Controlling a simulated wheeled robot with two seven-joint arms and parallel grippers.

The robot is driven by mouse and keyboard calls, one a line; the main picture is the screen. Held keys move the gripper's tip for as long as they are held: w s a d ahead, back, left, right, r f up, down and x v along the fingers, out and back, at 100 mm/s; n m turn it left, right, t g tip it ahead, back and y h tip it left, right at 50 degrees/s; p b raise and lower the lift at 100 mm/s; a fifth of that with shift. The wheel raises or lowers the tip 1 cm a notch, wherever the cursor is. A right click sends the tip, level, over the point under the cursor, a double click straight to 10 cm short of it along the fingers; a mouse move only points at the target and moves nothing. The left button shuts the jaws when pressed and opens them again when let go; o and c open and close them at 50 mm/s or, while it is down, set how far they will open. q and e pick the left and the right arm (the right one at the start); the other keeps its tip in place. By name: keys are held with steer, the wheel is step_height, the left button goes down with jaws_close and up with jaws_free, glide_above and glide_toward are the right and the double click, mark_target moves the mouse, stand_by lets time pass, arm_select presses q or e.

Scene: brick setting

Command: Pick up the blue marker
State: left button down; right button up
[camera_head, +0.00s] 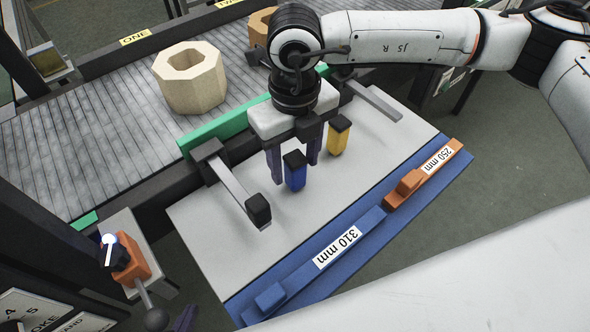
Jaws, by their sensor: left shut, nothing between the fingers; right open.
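The blue marker (295,178) stands upright on the light grey plate (225,225), with a dark cap on top. My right gripper (293,168) points down at it from above. Its two purple fingers are open, one on each side of the marker as seen here, and they look slightly behind it. I cannot tell whether they touch it. My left gripper (185,319) shows only as purple fingertips at the bottom edge, shut and empty, well away from the marker.
A yellow marker (338,140) stands close to the right of my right gripper. Dark-ended clamp bars (238,190) lie over the plate. Blue and orange length gauges (335,255) line the front edge. A conveyor (80,140) with an octagonal block (190,85) runs behind.

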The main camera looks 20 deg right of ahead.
mark_target(296, 172)
steer(key=f, duration=0.4)
steer(key=shift+w+d+f, duration=0.1)
steer(key=shift+w+d, duration=0.05)
steer(key=shift+w, duration=0.1)
steer(key=c, duration=1.2)
steer(key=shift+o, duration=0.2)
step_height(296, 172, up, 10)
steer(key=shift+r+b, duration=0.1)
steer(key=shift+b, duration=0.2)
steer(key=o, duration=0.5)
steer(key=shift+c, duration=1.3)
